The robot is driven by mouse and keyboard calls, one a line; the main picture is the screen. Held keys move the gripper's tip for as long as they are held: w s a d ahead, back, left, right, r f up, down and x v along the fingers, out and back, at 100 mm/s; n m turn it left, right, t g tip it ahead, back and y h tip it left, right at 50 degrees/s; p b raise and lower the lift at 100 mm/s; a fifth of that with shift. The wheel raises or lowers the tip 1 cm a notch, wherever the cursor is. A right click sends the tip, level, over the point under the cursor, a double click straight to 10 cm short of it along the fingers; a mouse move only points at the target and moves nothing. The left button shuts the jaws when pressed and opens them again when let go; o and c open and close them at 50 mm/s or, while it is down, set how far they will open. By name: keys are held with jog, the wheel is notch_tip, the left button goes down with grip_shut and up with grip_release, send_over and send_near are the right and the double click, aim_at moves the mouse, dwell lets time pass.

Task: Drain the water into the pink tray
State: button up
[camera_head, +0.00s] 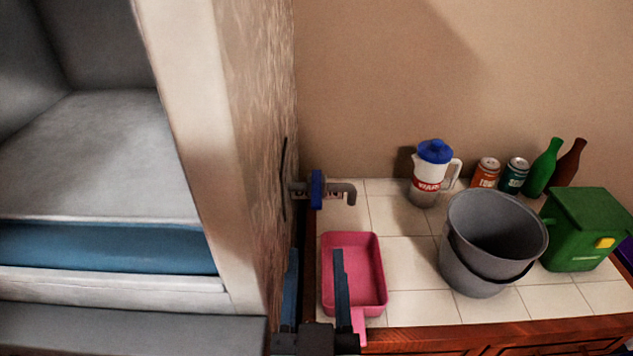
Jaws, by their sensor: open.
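The pink tray (372,290) sits on the tiled counter below and slightly right of a grey drain spout (347,190). The spout points down and has a blue handle (317,190), which stands upright in the picture, across the pipe. No water shows in the tray or at the spout. A label behind the pipe is partly hidden. My gripper (315,252) is open and empty at the bottom centre, its two dark fingers pointing away from me. The right finger covers part of the tray; the handle is beyond the fingertips.
A grey bucket (463,270), a white jug with a blue lid (434,160), two cans (486,172), two bottles (545,168) and a green bin (580,225) stand on the counter (405,300). A large open cabinet-like unit (180,240) fills the left. Clear tiles lie between tray and bucket.

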aim_at(316, 208)
jog(key=w+p, duration=0.2)
jog(key=w, duration=1)
jog(key=shift+w, duration=0.2)
grip_shut()
dwell(1.0)
